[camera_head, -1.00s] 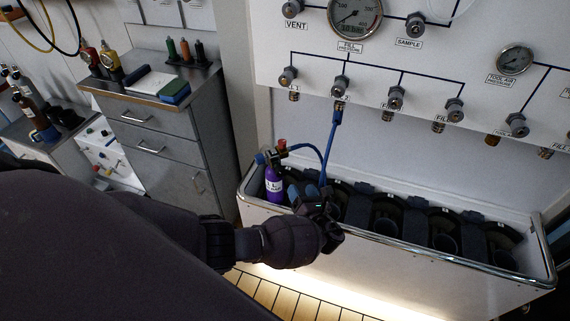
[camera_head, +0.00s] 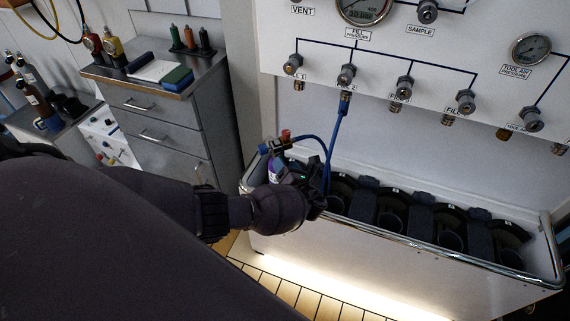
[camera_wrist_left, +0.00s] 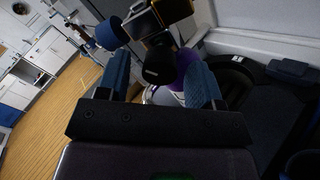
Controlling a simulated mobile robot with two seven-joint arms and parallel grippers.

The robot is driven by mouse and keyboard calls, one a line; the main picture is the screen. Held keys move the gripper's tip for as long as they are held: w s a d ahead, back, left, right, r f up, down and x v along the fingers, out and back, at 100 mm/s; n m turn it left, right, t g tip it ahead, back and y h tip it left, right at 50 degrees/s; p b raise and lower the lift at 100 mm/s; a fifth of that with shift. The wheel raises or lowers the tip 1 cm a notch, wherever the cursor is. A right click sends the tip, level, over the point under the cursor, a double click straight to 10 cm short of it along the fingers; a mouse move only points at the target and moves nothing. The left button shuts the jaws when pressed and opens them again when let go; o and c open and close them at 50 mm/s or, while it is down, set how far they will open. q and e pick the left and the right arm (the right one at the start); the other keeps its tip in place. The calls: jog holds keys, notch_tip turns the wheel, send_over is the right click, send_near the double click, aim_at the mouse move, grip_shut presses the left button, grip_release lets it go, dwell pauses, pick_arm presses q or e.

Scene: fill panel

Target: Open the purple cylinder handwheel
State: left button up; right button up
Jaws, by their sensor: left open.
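The purple cylinder (camera_head: 273,171) stands in the left end of the white fill trough, with a valve and a red-topped fitting (camera_head: 285,135) above it. My left gripper (camera_head: 290,170) is at the cylinder's upper part and hides much of it. In the left wrist view, the two blue fingers are apart, and a dark round knob (camera_wrist_left: 160,66), seemingly the handwheel, shows between and just beyond them. The purple cylinder (camera_wrist_left: 188,64) is behind this knob. I cannot tell whether the fingers touch it. My right gripper is not in view.
A blue hose (camera_head: 337,132) runs from the panel to the cylinder valve, close to my gripper. The trough's metal rim (camera_head: 400,238) and several empty black holders lie to the right. A blue knob (camera_wrist_left: 108,33) is near the left finger. A grey cabinet (camera_head: 165,110) stands at left.

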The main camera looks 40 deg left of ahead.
pick_arm(q)
jog(key=shift+w+a, duration=0.35)
jog(key=shift+a, duration=0.25)
jog(key=c, duration=0.9)
